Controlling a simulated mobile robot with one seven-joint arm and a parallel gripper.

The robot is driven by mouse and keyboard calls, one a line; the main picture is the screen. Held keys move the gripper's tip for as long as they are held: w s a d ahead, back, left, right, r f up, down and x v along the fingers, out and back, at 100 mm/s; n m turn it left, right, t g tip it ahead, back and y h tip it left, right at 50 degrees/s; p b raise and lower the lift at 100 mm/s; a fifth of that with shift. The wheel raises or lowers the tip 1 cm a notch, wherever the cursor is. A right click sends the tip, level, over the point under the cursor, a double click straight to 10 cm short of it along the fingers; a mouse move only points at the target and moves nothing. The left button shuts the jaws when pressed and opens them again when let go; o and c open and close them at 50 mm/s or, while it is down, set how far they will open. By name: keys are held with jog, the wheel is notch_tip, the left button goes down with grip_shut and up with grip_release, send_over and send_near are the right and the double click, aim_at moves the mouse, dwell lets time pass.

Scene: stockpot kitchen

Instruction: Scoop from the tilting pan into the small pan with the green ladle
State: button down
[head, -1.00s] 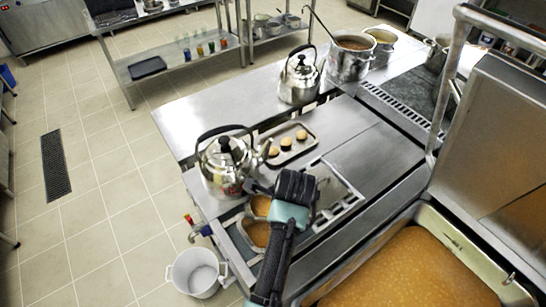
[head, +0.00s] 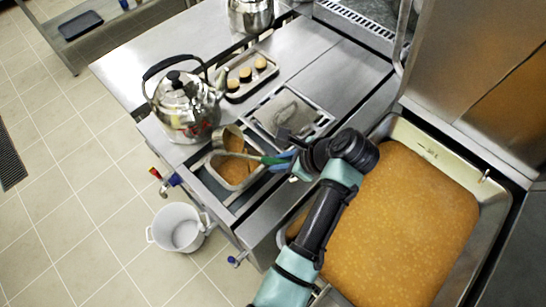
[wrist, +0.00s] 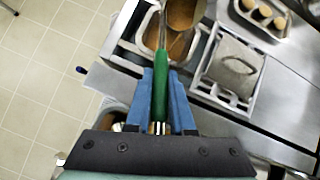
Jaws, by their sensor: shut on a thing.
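My gripper (head: 284,163) has blue fingers shut on the green handle (wrist: 160,95) of the ladle. The ladle's metal bowl (head: 228,137) is at the far end of the handle, over the back of a small rectangular pan (head: 211,176). Orange-brown food shows in that pan, and brown shows at the bowl; I cannot tell whether the bowl touches the food. In the wrist view the bowl (wrist: 184,12) is at the top edge, partly cut off. The tilting pan (head: 489,232) is at the right, full of orange-brown food (head: 405,225). My arm hides its left edge.
A kettle (head: 186,108) stands just behind the small pan. A tray (head: 238,94) with several round pieces is behind it. A lidded insert (head: 290,112) lies right of the small pan. A white pot (head: 178,228) is on the floor at the left.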

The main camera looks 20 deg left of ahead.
jog(key=d+f+y+b, duration=0.1)
jog(key=f+y+b, duration=0.1)
jog(key=f+b, duration=0.1)
jog(key=d+f+y+b, duration=0.2)
jog(key=f+b, duration=0.2)
jog(key=b, duration=0.2)
jog(key=w+d+f+m+y+b, duration=0.1)
jog(key=d+f+y+b, duration=0.1)
jog(key=f+y+b, duration=0.1)
jog(key=shift+d+f+b, duration=0.1)
jog(key=shift+f+b, duration=0.55)
jog(key=shift+b, duration=0.15)
notch_tip(320, 180, down, 5)
jog(key=y+b, duration=0.3)
jog(key=b, duration=0.5)
jog(key=shift+m+g+y, duration=0.3)
jog(key=shift+d+r, duration=0.1)
jog(key=shift+r, duration=0.1)
dwell(2.1)
